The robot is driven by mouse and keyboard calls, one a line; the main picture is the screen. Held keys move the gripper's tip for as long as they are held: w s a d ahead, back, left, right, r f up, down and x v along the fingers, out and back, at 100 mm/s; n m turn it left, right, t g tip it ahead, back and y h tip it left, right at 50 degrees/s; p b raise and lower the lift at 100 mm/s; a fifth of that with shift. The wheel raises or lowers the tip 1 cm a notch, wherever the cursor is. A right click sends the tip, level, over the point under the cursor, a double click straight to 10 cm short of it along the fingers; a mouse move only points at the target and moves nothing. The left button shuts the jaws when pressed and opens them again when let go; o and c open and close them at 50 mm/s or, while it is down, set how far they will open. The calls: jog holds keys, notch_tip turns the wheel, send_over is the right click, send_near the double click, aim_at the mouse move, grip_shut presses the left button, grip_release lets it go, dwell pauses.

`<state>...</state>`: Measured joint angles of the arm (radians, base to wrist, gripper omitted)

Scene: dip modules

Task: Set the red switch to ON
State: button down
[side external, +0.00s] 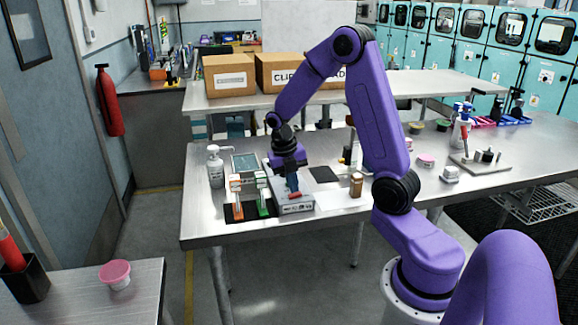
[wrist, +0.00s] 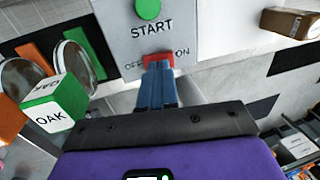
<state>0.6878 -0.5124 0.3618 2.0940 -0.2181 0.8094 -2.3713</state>
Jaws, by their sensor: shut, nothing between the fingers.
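The red switch (wrist: 158,57) is set in a light grey control box (wrist: 190,25), between the printed words OFF on its left and ON on its right in the wrist view. My gripper (wrist: 157,70) is shut and empty, its blue fingertips at the near edge of the switch and covering part of it. I cannot tell whether they touch it, nor which way the switch is set. In the side view the red switch (side external: 295,195) shows on top of the box (side external: 293,207), just below my gripper (side external: 293,190).
A green START button (wrist: 148,9) is on the same box. Left of the box are an orange stand (side external: 237,198), a green stand (side external: 262,195) and a pump bottle (side external: 215,167). A small brown bottle (side external: 356,185) stands to the right on the steel table (side external: 210,232).

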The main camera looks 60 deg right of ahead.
aim_at(289, 196)
notch_tip(289, 196, up, 13)
jog(key=w+a, duration=0.1)
jog(key=w, duration=0.1)
jog(key=shift+a, duration=0.4)
jog(key=shift+s+d+r, duration=0.1)
jog(key=shift+s+d, duration=0.4)
jog(key=shift+d, duration=0.05)
jog(key=f, duration=0.4)
jog(key=s+d+f, duration=0.1)
jog(key=f, duration=0.4)
jog(key=s+d+f, duration=0.1)
jog(key=f, duration=0.3)
jog(key=shift+f, duration=0.4)
jog(key=shift+w, duration=0.1)
